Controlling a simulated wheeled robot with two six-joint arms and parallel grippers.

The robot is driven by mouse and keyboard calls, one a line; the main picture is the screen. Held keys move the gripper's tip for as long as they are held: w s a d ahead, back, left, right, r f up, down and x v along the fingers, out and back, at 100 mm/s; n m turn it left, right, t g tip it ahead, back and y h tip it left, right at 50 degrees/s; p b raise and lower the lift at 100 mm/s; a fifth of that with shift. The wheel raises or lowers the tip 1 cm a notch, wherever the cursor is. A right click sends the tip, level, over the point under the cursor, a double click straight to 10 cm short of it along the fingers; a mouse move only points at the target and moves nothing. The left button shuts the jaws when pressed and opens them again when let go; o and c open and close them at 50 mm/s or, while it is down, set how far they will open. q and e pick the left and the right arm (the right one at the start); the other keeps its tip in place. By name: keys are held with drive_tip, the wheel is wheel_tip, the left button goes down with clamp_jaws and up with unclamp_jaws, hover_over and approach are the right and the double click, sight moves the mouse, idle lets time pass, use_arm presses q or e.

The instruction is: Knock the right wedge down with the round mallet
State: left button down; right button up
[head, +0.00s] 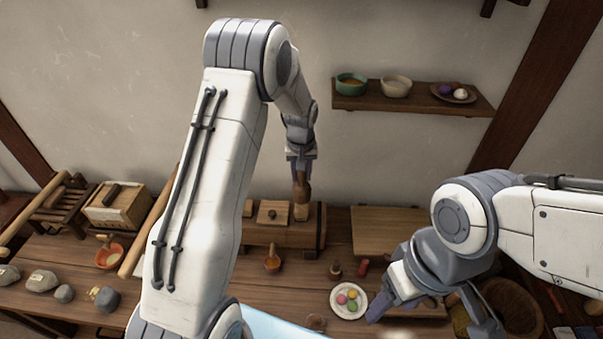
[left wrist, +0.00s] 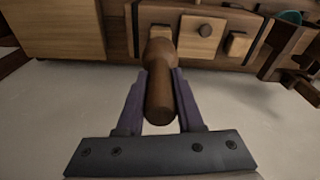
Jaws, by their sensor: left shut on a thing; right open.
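My left gripper (head: 301,158) is shut on the handle of the round mallet (head: 301,188), a brown wooden tool hanging head down. In the left wrist view the handle stands between the fingers of the left gripper (left wrist: 160,92), with the mallet head (left wrist: 158,50) beyond. The right wedge (head: 300,213), a pale wooden piece, stands in the wooden block right below the mallet head, which partly hides it. I cannot tell whether they touch. The left wedge (head: 247,208) is partly behind my arm. My right gripper (head: 430,316) is open and empty at the lower right.
A knobbed wooden piece (head: 272,213) sits between the wedges. A plate of coloured balls (head: 348,300) lies near my right gripper. A shelf (head: 415,102) with bowls hangs on the wall.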

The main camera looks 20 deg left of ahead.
sight(302, 186)
use_arm(q)
wheel_tip(302, 186, down, 6)
drive_tip(key=b, duration=0.3)
drive_tip(key=shift+r, duration=0.25)
drive_tip(key=shift+w+r+p, duration=0.1)
drive_tip(key=shift+r+p, duration=0.35)
drive_tip(key=shift+r, duration=0.1)
use_arm(e)
wheel_tip(302, 186, down, 3)
drive_tip(key=shift+f, duration=0.1)
use_arm(q)
drive_tip(key=shift+r+p, duration=0.4)
drive_tip(key=shift+r, duration=0.1)
drive_tip(key=shift+r+p, duration=1.3)
drive_tip(key=shift+r, duration=0.6)
use_arm(e)
drive_tip(key=shift+r, duration=1.7)
use_arm(q)
drive_tip(key=shift+r+p, duration=1.45)
drive_tip(key=shift+r, duration=0.65)
use_arm(e)
wheel_tip(302, 186, up, 3)
drive_tip(key=shift+f, duration=0.1)
use_arm(q)
drive_tip(key=shift+f, duration=0.1)
